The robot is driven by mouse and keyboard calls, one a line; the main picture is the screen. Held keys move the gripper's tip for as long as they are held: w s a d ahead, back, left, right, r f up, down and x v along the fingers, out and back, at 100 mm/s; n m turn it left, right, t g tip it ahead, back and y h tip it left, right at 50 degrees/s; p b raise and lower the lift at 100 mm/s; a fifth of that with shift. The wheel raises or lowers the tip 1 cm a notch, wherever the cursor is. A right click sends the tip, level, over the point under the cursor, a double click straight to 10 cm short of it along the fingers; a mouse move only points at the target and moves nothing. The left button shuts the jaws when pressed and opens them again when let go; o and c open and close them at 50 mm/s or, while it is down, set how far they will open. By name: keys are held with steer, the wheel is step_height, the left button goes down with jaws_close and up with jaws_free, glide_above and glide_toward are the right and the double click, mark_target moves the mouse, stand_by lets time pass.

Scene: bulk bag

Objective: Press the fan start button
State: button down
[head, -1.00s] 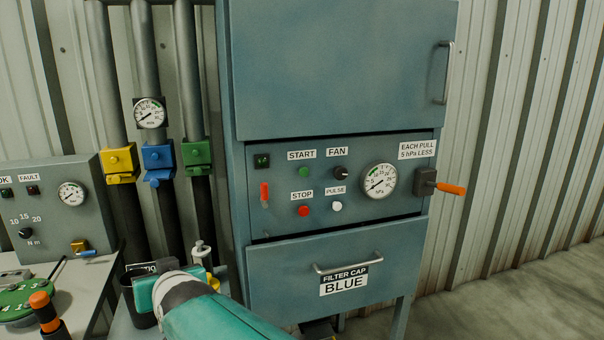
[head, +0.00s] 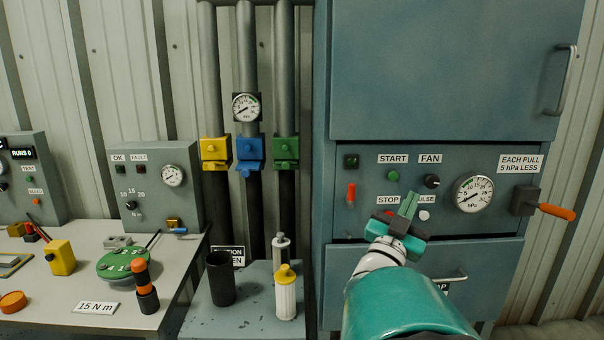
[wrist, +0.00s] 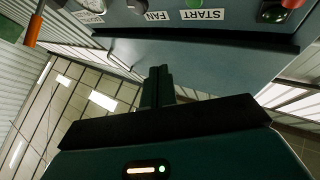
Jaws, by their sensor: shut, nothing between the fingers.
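The green start button (head: 393,176) sits under the START label (head: 393,159) on the blue-grey cabinet's control panel. In the wrist view the START label (wrist: 205,15) appears upside down near the top, with the green button (wrist: 194,3) at the edge. My gripper (head: 410,204) is shut and empty, its fingertips pointing up in front of the panel, below and right of the button. It seems apart from the button. It partly covers the PULSE label and the red stop button. In the wrist view the closed fingers (wrist: 158,80) show at the centre.
The black fan knob (head: 432,181), white pulse button (head: 424,215), pressure gauge (head: 474,194) and orange-handled lever (head: 548,208) are on the same panel. A red toggle (head: 351,193) is at its left. A stand with a white filter (head: 286,296) is lower left.

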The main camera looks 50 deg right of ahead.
steer(key=shift+w+d, duration=3.1)
steer(key=shift+w, duration=0.05)
steer(key=shift+w+d, duration=0.3)
steer(key=shift+w+d, duration=0.4)
stand_by(0.8)
stand_by(0.4)
steer(key=shift+s+a, duration=0.7)
steer(key=shift+s+a, duration=1.75)
steer(key=shift+a, duration=0.05)
